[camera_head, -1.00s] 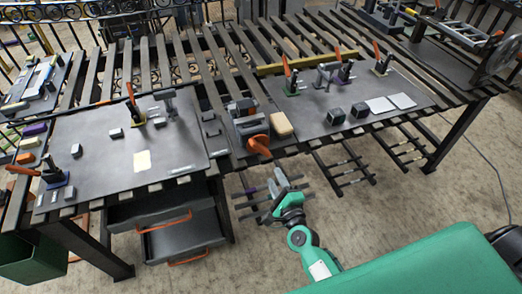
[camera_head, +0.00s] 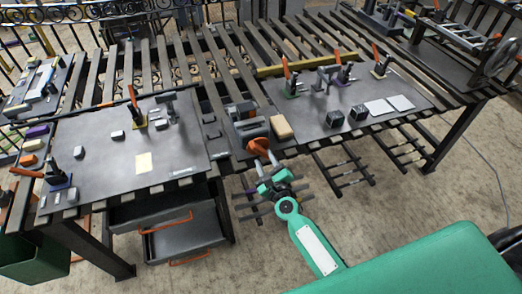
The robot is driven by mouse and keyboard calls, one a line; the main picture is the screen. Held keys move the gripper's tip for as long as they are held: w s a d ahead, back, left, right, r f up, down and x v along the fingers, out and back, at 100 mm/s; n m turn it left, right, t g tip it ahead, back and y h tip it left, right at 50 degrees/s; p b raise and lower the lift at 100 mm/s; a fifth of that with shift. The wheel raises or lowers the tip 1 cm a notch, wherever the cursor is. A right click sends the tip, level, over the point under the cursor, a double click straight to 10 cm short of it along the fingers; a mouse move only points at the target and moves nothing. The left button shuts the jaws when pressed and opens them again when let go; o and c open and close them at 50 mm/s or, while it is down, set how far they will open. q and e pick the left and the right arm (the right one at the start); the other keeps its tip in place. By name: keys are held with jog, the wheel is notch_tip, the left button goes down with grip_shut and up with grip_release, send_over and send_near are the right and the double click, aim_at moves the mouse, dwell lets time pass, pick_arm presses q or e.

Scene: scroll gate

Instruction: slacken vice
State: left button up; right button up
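The vice (camera_head: 243,117) stands at the front edge of the bench, near its middle, with dark jaws. Its orange handle (camera_head: 258,145) faces the front, over the edge. My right gripper (camera_head: 263,165) is at the lower side of the handle, very close to it or touching. The fingertips are small and partly merge with the handle, so I cannot tell whether they are open or shut on it. My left gripper is not in view.
A tan block (camera_head: 281,127) sits just right of the vice. Dark plates (camera_head: 105,165) with clamps and small blocks lie to the left. Two dark cubes (camera_head: 335,117) stand to the right. An open drawer (camera_head: 180,238) hangs below on the left.

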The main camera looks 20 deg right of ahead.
aim_at(262, 154)
jog(key=shift+w+a, duration=0.1)
jog(key=shift+w, duration=2.15)
grip_shut()
